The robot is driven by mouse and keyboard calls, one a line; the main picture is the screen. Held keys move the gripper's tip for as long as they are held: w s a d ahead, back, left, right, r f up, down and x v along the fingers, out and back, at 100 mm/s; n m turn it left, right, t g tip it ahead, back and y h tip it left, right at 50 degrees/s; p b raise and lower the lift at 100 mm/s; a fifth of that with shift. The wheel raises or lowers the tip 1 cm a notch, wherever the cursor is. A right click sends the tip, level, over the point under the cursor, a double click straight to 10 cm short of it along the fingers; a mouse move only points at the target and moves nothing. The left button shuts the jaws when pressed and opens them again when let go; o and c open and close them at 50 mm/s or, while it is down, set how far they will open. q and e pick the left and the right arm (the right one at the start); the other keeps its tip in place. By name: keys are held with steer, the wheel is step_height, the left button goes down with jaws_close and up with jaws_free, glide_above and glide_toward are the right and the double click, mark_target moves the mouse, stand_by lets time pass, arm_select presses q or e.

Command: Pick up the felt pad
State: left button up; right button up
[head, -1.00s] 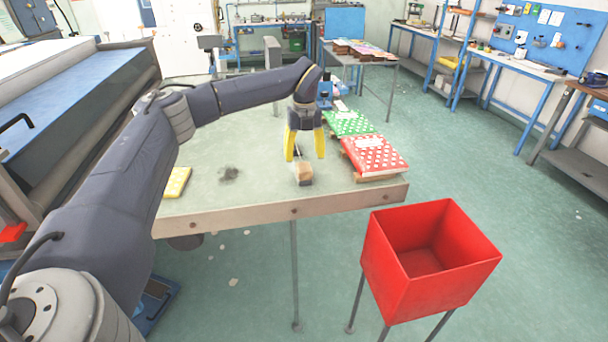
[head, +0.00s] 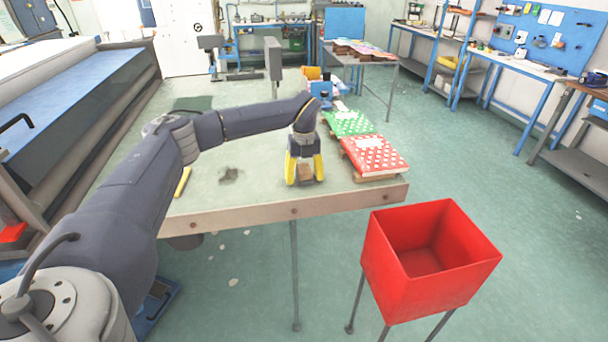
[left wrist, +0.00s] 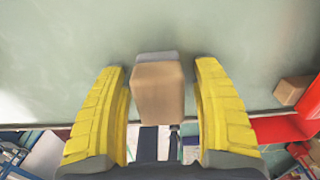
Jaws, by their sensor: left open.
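My left gripper (head: 305,182) has yellow fingers and is low over the front part of the workbench (head: 255,200). Its fingers stand open on either side of a small tan block (head: 306,173). In the left wrist view the tan block (left wrist: 158,92) lies between the fingers, with a gap on both sides, and a grey strip (left wrist: 157,57) shows at its far end. I cannot tell for sure whether this block is the felt pad. A dark grey patch (head: 229,175) lies on the bench left of the gripper. My right gripper is not in view.
A red dotted panel (head: 375,154) and a green dotted one (head: 348,123) lie on the bench right of the gripper. A yellow item (head: 182,182) lies at the left, partly hidden by my arm. An open red bin (head: 430,262) stands before the bench's front right corner.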

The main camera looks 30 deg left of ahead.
mark_target(304, 167)
arm_select(q)
steer(key=c, duration=1.3)
step_height(304, 167, up, 20)
stand_by(0.4)
steer(key=o, duration=0.5)
steer(key=shift+f, duration=0.1)
steer(key=c, duration=0.5)
